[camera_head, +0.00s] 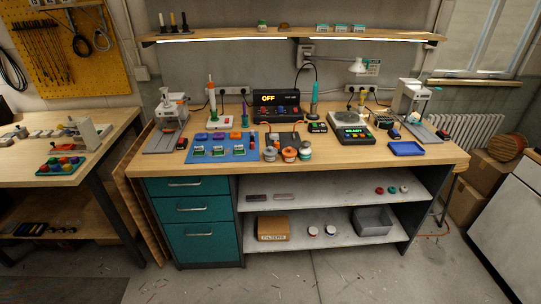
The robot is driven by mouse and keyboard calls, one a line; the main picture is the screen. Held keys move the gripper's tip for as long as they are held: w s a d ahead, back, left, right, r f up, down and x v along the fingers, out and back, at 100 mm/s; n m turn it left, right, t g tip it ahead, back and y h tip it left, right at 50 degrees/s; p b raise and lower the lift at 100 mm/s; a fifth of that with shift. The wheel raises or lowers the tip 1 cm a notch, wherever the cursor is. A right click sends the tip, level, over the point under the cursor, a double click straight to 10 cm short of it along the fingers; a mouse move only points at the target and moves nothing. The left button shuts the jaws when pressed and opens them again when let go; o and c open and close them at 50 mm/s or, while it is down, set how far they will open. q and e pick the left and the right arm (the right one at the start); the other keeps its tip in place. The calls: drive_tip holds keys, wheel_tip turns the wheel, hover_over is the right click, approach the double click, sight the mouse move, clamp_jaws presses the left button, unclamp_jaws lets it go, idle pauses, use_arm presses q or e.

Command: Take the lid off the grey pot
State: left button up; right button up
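Several small round pots stand together near the front middle of the workbench. The leftmost pot (270,154) looks grey and is most likely the grey pot. It stands upright beside the right edge of the blue mat. Its top is too small to tell clearly where lid and body meet. An orange pot (289,155) stands to its right, and a pale pot with a reddish band (305,152) stands to the right of that. Neither of my grippers shows in the head view.
The blue mat (238,155) with small boards lies left of the pots. A dark box reading OFF (277,106) stands behind. A scale (354,138), a blue tray (406,149) and two bench presses stand around. The front strip of the wooden bench (340,163) is clear.

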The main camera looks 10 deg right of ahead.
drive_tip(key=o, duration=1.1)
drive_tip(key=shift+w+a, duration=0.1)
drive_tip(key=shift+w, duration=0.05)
